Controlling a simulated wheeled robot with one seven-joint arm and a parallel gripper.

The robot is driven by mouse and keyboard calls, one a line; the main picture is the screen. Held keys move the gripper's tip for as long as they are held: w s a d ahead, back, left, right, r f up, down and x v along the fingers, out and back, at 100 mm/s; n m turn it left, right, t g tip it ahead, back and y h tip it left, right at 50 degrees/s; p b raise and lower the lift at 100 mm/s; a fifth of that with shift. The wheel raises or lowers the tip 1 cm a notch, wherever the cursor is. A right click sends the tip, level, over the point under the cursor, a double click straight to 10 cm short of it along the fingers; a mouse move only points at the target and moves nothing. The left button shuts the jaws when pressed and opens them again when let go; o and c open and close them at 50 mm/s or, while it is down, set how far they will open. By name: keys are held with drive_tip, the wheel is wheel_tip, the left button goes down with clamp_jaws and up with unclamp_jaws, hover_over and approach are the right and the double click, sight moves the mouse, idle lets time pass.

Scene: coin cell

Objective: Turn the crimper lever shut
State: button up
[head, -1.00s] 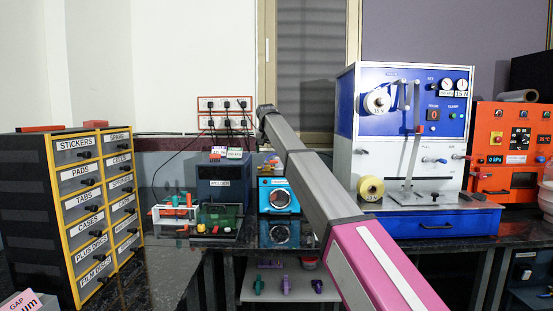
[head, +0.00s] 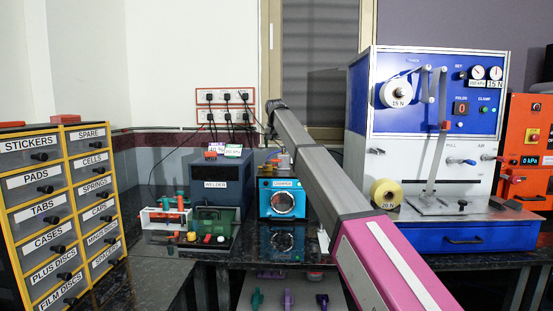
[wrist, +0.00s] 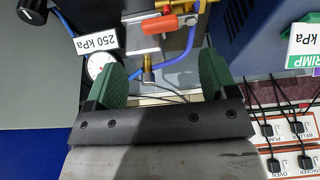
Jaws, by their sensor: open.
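The crimper looks to be the blue box with a round dial (head: 283,203) on the bench in the head view. In the wrist view an orange-red lever (wrist: 160,26) sits on brass valve fittings, beside a blue hose and a round gauge (wrist: 99,66). A label (wrist: 97,41) reads 250 kPa. My gripper (wrist: 161,68) is open, its green fingers spread apart with nothing held. The lever lies just beyond the fingertips, about midway between them; no contact is visible. In the head view my gripper cannot be made out.
The welder box (head: 215,185) stands left of the crimper, with a rack (head: 165,222) of small items before it. A labelled drawer cabinet (head: 60,200) is at left. A blue and white machine (head: 430,135) stands at right. Plugs and cables (head: 227,105) hang on the wall behind.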

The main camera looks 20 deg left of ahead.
sight(276, 161)
drive_tip(key=x, duration=0.7)
drive_tip(key=shift+w+f, duration=0.2)
drive_tip(key=shift+f, duration=0.15)
drive_tip(key=c, duration=0.9)
